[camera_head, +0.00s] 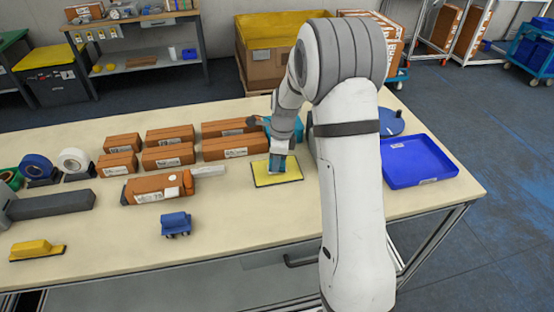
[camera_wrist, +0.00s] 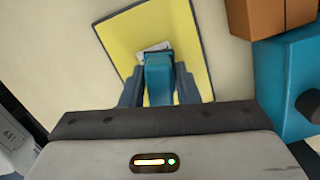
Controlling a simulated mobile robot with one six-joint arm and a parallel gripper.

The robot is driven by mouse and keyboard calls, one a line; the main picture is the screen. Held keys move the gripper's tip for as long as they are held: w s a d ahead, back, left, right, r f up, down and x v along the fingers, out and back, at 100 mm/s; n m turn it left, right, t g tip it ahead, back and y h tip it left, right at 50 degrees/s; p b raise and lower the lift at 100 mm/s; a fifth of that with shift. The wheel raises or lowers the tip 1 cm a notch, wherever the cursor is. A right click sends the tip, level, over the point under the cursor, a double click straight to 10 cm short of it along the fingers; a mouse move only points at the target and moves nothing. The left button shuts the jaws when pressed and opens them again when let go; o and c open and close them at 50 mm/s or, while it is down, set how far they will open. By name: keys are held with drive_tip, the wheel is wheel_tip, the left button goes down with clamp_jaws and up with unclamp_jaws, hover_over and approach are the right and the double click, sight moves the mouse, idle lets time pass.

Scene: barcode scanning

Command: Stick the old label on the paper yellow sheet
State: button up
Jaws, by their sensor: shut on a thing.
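The yellow sheet (camera_head: 262,181) with a dark border lies flat on the bench in front of the arm; it also shows in the wrist view (camera_wrist: 125,42). My gripper (camera_head: 277,160) is low over the sheet, pointing down. In the wrist view my gripper (camera_wrist: 158,72) is shut on a teal tool (camera_wrist: 158,82), which sits between the two fingers. A small white label (camera_wrist: 154,50) shows at the tool's far end, over the upper middle of the sheet. The tool hides part of the label, and I cannot tell whether the label touches the sheet.
Several brown boxes (camera_head: 168,156) with white labels stand left of the sheet. A teal box (camera_wrist: 290,82) and a brown box corner (camera_wrist: 270,15) are close on the right in the wrist view. A blue tray (camera_head: 418,160) is at the right. The bench front is mostly clear.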

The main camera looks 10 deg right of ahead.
drive_tip(key=shift+f, duration=0.45)
idle(1.1)
drive_tip(key=shift+r, duration=0.1)
drive_tip(key=shift+r+p, duration=2.45)
drive_tip(key=shift+r, duration=1.05)
drive_tip(key=shift+f, duration=0.1)
